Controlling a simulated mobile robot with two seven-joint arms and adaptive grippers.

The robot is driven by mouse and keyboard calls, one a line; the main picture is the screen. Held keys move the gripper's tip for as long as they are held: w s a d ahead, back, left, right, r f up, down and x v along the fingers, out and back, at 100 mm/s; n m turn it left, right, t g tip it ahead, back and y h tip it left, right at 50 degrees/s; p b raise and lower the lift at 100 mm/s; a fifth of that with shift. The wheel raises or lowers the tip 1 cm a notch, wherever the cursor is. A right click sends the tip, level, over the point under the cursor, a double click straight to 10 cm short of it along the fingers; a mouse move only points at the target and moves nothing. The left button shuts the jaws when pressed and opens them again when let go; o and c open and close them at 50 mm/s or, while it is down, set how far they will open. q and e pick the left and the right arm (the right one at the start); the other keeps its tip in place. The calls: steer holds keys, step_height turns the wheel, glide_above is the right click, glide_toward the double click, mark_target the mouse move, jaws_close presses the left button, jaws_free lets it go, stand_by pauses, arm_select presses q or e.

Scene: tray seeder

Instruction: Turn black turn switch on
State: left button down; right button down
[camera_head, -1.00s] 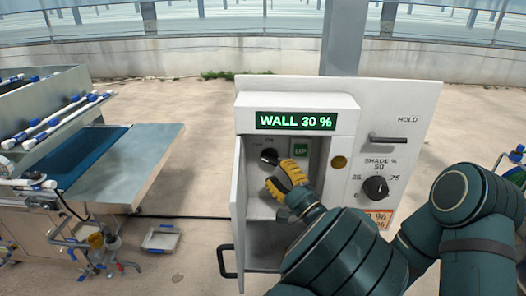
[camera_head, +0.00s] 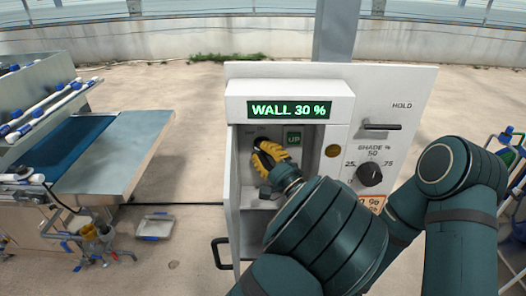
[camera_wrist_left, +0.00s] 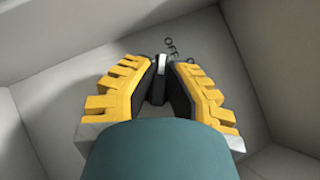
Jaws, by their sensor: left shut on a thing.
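The black turn switch (camera_wrist_left: 159,82) shows in the left wrist view between the yellow finger pads, with a white mark at its top and the letters OFF (camera_wrist_left: 171,46) printed beyond it. My left gripper (camera_wrist_left: 157,76) is shut on the switch. In the head view my left gripper (camera_head: 263,152) reaches into the open white control box (camera_head: 240,90) and covers the switch. My right gripper is not in view.
A green UP button (camera_head: 293,138) sits just right of the gripper. The box's open door (camera_head: 231,200) stands at the left. A green WALL 30 % display (camera_head: 290,109) is above. A SHADE knob (camera_head: 369,174) and a HOLD lever (camera_head: 382,127) are on the panel's right.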

arm_select(q)
steer(key=shift+t, duration=0.3)
steer(key=m+t, duration=0.2)
steer(key=m, duration=0.2)
steer(key=shift+h, duration=0.4)
steer(key=m+t+h+p, duration=0.1)
steer(key=m+t+h, duration=0.1)
steer(key=m+t, duration=0.1)
steer(key=shift+r+m, duration=0.1)
steer(key=shift+m, duration=0.6)
steer(key=m+t+h+p, duration=0.1)
steer(key=m+t+h, duration=0.1)
steer(key=m+h, duration=0.1)
steer(key=m+t+h+p, duration=0.1)
steer(key=m+h+p, duration=0.1)
steer(key=m, duration=0.1)
steer(key=shift+a+r+m+t+h, duration=0.1)
steer(key=shift+m+t+h, duration=0.3)
steer(key=shift+m+t+h+p, duration=0.4)
steer(key=shift+m+h+p, duration=0.65)
steer(key=shift+m+h, duration=2.1)
steer(key=shift+m, duration=0.25)
steer(key=c, duration=1)
jaws_free()
steer(key=shift+w+f, duration=0.1)
steer(key=shift+f, duration=0.1)
